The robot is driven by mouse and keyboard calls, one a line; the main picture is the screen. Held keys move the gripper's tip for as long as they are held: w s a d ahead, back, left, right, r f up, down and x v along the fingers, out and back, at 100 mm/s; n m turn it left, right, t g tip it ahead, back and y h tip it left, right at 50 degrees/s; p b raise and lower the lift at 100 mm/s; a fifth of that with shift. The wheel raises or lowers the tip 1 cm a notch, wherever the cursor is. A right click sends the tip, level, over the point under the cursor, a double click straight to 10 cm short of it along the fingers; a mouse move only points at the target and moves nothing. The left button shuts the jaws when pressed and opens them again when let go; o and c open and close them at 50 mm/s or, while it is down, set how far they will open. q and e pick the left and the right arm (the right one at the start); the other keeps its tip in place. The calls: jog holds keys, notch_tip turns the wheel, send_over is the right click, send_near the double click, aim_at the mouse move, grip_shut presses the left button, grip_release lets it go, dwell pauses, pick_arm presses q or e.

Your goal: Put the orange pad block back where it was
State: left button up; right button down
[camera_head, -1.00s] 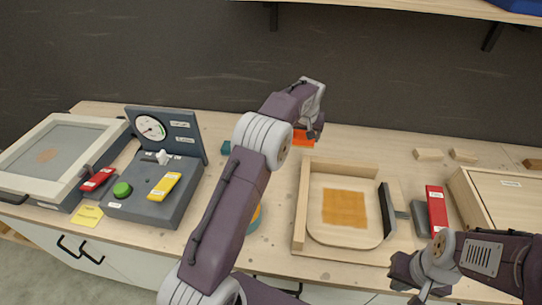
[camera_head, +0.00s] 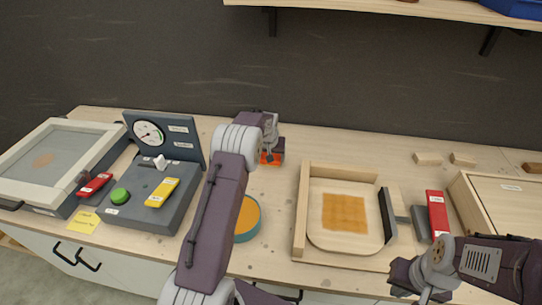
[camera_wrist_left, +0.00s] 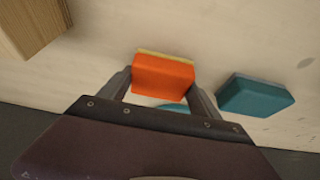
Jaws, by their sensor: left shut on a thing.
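The orange pad block (camera_wrist_left: 163,76) sits between the two fingers of my left gripper (camera_wrist_left: 160,88) in the left wrist view. My left gripper is shut on it. In the head view the orange block (camera_head: 270,158) shows just under my left gripper (camera_head: 270,150), at the back middle of the table, partly hidden by the gripper. I cannot tell whether it touches the table. A teal block (camera_wrist_left: 256,95) lies on the table beside it in the left wrist view. My right gripper (camera_head: 408,286) is at the front right; its fingers do not show clearly.
A wooden frame tray (camera_head: 302,215) with an orange square (camera_head: 345,212) stands right of my left arm. A round teal and orange disc (camera_head: 248,220) lies beside the arm. A grey control box (camera_head: 150,190) stands left. A red-handled tool (camera_head: 437,212) is at the right.

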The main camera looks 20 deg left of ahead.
pick_arm(q)
jog(key=o, duration=1.2)
jog(key=shift+r, duration=0.3)
jog(key=v, duration=1.1)
jog(key=shift+s+r, duration=0.25)
jog(key=shift+s, duration=0.05)
